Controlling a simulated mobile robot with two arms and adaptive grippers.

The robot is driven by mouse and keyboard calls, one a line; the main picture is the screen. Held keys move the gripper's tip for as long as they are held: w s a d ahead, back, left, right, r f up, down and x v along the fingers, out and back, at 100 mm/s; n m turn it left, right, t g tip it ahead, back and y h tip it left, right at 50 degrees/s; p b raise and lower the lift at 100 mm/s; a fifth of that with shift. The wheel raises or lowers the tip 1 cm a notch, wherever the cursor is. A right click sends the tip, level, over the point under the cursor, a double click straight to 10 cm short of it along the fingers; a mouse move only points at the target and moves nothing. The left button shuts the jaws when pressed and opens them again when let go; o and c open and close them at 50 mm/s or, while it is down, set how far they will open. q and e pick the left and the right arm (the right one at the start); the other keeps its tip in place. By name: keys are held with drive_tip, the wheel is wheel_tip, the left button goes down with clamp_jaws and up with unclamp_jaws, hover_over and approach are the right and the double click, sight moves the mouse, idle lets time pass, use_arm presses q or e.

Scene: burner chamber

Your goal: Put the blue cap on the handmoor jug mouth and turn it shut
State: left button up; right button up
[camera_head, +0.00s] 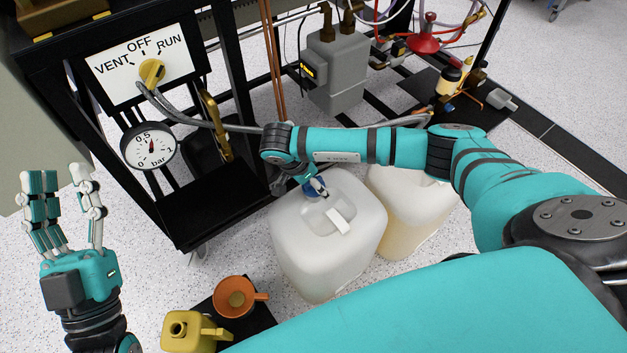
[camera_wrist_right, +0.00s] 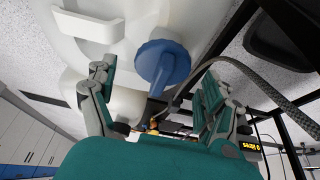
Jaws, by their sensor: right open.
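A blue cap (camera_head: 312,187) is at the mouth of the nearer whitish jug (camera_head: 335,262), on its top beside the moulded handle. In the right wrist view the blue cap (camera_wrist_right: 165,66) lies between the spread fingers of my right gripper (camera_wrist_right: 157,74). The fingers are open on either side of it, apart from it. I cannot tell how tightly the cap sits. In the head view my right arm hides much of that gripper. My left gripper (camera_head: 62,178) is open and empty at the left, fingers up, away from the jug.
A second, yellowish jug (camera_head: 410,215) stands right behind the first. A black cart with a VENT/OFF/RUN panel (camera_head: 140,68) and gauge (camera_head: 150,146) stands at left. An orange funnel (camera_head: 237,297) and a yellow can (camera_head: 190,333) are in front. A grey hose (camera_wrist_right: 262,85) passes near my right fingers.

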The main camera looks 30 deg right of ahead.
clamp_jaws()
drive_tip(key=shift+r+m+g, duration=0.1)
drive_tip(key=shift+m+g, duration=0.2)
drive_tip(key=shift+m, duration=0.6)
use_arm(q)
drive_tip(key=shift+w+f+g, duration=0.65)
drive_tip(key=shift+f+g, duration=0.05)
drive_tip(key=shift+f, duration=0.3)
use_arm(e)
drive_tip(key=m+g, duration=0.1)
drive_tip(key=m, duration=0.3)
drive_tip(key=shift+g, duration=0.4)
use_arm(q)
drive_tip(key=shift+p, duration=0.3)
use_arm(e)
drive_tip(key=shift+m+g, duration=0.3)
drive_tip(key=shift+m, duration=0.6)
drive_tip(key=m+g+y, duration=0.1)
drive_tip(key=m, duration=0.2)
drive_tip(key=shift+p, duration=0.35)
use_arm(q)
drive_tip(key=shift+w+f+g+y, duration=0.35)
drive_tip(key=shift+f+g, duration=0.25)
drive_tip(key=shift+f, duration=0.25)
drive_tip(key=shift+w+f+g+y, duration=0.35)
drive_tip(key=shift+f+g, duration=0.25)
drive_tip(key=shift+f, duration=0.2)
use_arm(e)
drive_tip(key=shift+m+y, duration=0.3)
drive_tip(key=shift+m, duration=0.5)
